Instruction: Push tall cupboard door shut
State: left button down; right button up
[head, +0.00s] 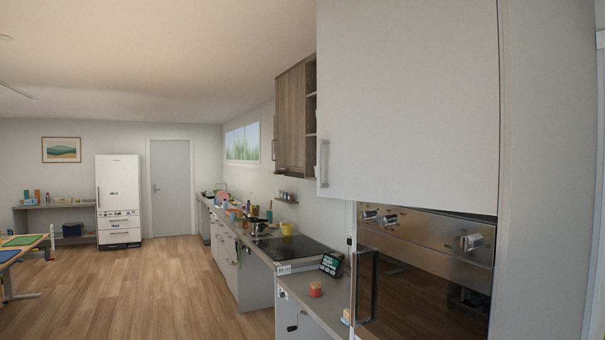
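The tall cupboard's white upper door (410,100) fills the upper right of the head view, above a built-in oven (425,260). A vertical bar handle (323,163) is near its left edge. The door's left edge reaches further left than the oven front below it, and a dark strip shows under its lower right edge. It looks partly open, with its hinge side at the right. The cupboard's inside is hidden behind the door. Neither of my grippers is in view.
A counter with a black hob (290,247), a yellow mug (286,229) and a small dark display (331,264) runs away left of the cupboard. A wooden wall cabinet (290,115) hangs above. Wooden floor (150,290) is clear at the left.

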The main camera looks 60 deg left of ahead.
aim_at(408, 92)
jog(key=i+j+u, duration=0.15)
jog(key=u, duration=0.25)
jog(key=i+u, duration=0.25)
jog(key=u, duration=0.15)
